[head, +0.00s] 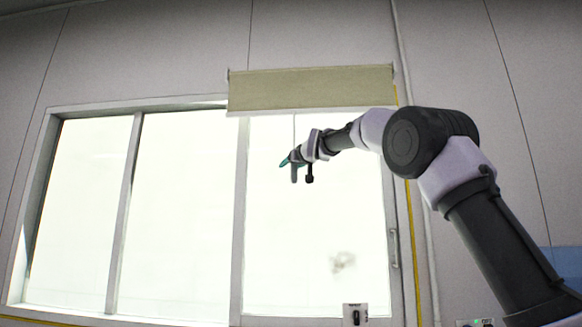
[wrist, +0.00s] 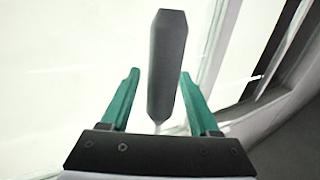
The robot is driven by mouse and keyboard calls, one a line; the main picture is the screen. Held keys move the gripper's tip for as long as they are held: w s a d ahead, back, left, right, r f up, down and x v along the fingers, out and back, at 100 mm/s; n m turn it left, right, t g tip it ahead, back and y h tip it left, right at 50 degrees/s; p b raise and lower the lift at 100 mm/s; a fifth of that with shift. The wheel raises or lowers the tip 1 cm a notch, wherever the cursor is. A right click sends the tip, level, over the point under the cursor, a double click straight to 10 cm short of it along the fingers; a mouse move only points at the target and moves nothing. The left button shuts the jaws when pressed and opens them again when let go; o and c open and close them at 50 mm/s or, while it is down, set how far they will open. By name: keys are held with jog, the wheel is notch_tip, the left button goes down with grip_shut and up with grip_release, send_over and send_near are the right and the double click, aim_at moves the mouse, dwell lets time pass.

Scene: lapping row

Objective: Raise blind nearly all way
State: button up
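The beige blind (head: 310,88) hangs as a short band at the top of the right-hand window pane, leaving most of the glass uncovered. A thin cord (head: 294,128) runs down from it to a grey pull handle (head: 294,174). In the wrist view the handle (wrist: 167,65) shows large, between the two teal fingers, its narrow end toward the gripper body. My gripper (head: 286,162) is at the handle in the head view. In the wrist view my gripper (wrist: 160,76) is open, with a gap at the left finger; contact on the right is unclear.
A wide window (head: 178,210) with a pale frame fills the wall to the left. A door handle (head: 393,249) is at the right pane's edge. A small switch plate (head: 355,315) sits below. The air before the glass looks free.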

jog(key=shift+s, duration=0.1)
jog(key=v, duration=1)
jog(key=shift+s+d, duration=0.2)
dwell(0.4)
jog(key=s+d+f+m+g+h, duration=0.2)
jog(key=s+d+f, duration=0.2)
jog(key=d+f, duration=0.4)
jog(key=s+d+f+m+g+h, duration=0.1)
jog(key=s+d+f+m+g, duration=0.15)
jog(key=d+f, duration=0.55)
jog(key=s+d+f+m+g+h, duration=0.1)
jog(key=s+d+f, duration=0.2)
jog(key=s+f, duration=0.4)
jog(key=s+d+f+m+g, duration=0.2)
jog(key=s+d+f, duration=0.1)
jog(key=s+f, duration=0.5)
jog(key=s+d+f+m+g+h, duration=0.1)
jog(key=s+d+f, duration=0.2)
jog(key=s+f, duration=0.4)
jog(key=s, duration=0.5)
jog(key=shift+s+d+f+m+g+h, duration=0.15)
jog(key=shift+d+f+m+g+h, duration=0.15)
jog(key=shift+d+m+g, duration=0.05)
